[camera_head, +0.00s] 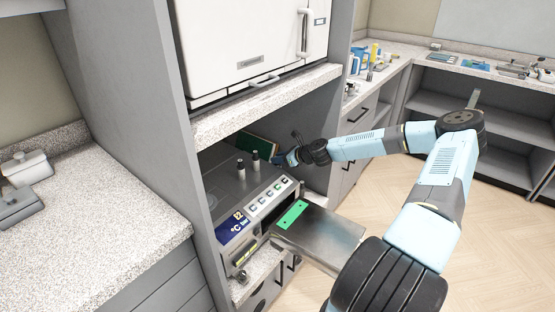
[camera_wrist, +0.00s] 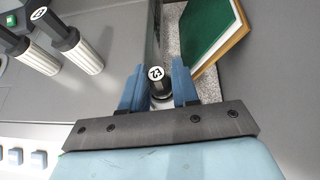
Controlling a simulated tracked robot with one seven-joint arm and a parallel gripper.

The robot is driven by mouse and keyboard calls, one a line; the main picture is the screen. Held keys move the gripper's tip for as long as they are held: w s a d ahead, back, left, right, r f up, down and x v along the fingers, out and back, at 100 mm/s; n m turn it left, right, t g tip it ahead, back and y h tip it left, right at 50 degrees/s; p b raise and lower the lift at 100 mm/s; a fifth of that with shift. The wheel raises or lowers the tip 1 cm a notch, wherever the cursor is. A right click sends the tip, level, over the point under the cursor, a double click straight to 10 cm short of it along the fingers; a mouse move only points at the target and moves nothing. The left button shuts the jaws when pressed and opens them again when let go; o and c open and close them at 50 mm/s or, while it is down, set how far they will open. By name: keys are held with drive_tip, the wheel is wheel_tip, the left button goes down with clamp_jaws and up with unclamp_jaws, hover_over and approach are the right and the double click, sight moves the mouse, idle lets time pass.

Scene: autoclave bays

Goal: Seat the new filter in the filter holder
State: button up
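My gripper (camera_wrist: 158,85) has two blue fingers spread apart. An upright black-capped filter (camera_wrist: 156,74), its white top disc marked "23", shows between them. I cannot tell whether the fingers touch it. Two more filters, with black tops and pale ribbed bodies, stand to the left in the wrist view: one nearer (camera_wrist: 74,45), one at the edge (camera_wrist: 35,55). In the head view a left one (camera_head: 241,167) and a right one (camera_head: 255,161) stand on the grey bench unit. My gripper (camera_head: 283,160) is to their right there. I cannot make out which part is the filter holder.
A green board in a wooden frame (camera_wrist: 208,32) leans behind the gripper. The unit's front panel has a blue display (camera_head: 234,227). A metal plate with a green strip (camera_head: 320,238) juts out in front. A shelf edge (camera_head: 265,98) overhangs above.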

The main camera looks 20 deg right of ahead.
drive_tip(key=v, duration=1.2)
drive_tip(key=shift+s+d, duration=0.25)
drive_tip(key=shift+s, duration=0.05)
drive_tip(key=shift+r, duration=0.1)
